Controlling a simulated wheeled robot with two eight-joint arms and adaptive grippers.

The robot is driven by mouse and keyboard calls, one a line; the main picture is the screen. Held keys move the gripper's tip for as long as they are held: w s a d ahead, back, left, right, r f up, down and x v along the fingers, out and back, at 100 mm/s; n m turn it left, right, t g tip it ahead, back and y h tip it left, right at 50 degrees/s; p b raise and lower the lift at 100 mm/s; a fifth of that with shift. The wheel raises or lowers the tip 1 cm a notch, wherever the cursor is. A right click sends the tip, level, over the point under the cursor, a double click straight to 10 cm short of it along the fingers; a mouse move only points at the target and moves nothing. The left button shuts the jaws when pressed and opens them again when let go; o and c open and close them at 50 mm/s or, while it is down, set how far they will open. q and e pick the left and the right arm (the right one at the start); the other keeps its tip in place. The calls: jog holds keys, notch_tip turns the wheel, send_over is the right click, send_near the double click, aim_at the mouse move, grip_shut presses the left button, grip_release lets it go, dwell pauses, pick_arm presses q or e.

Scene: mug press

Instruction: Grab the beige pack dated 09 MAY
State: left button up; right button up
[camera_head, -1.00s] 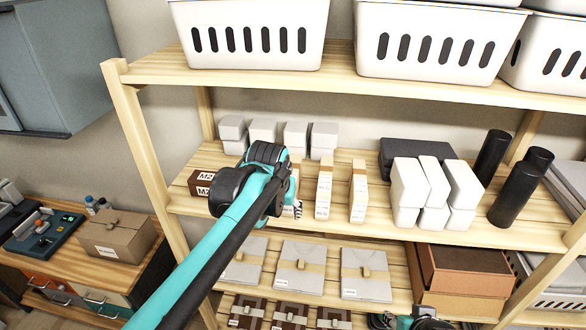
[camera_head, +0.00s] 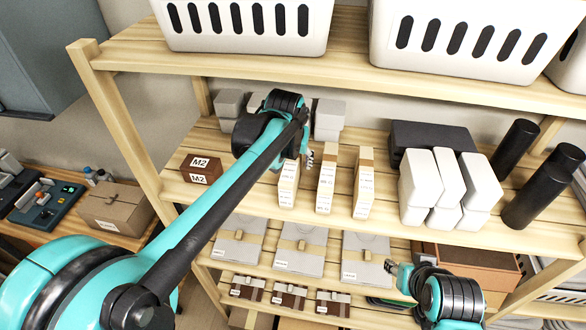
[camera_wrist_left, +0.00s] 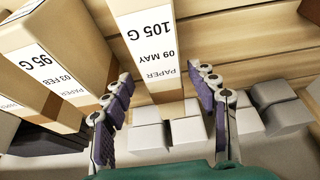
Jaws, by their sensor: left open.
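The beige pack dated 09 MAY (camera_wrist_left: 150,45), marked 105 G, stands upright on the middle shelf. In the head view it appears to be the leftmost of three slim packs (camera_head: 288,184). My left gripper (camera_wrist_left: 165,108) is open, its fingers at either side of the pack's end in the wrist view; I cannot tell whether they touch it. In the head view the left gripper (camera_head: 308,157) is by the pack's top. A pack dated 03 FEB (camera_wrist_left: 55,65), marked 95 G, stands beside it. My right gripper (camera_head: 391,268) is low, by the lower shelf, its fingers too small to read.
Grey boxes (camera_head: 329,115) stand behind the packs. White baskets (camera_head: 245,25) fill the shelf above. Flat grey packages (camera_head: 300,248) lie below.

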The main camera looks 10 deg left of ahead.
pick_arm(q)
jog(key=x, duration=0.2)
jog(key=p+x, duration=0.1)
jog(key=x, duration=0.2)
jog(key=shift+w+a+f, duration=0.15)
jog(key=shift+a+f, duration=0.1)
jog(key=shift+c, duration=0.3)
jog(key=shift+r, duration=0.1)
jog(key=c, duration=0.6)
grip_shut()
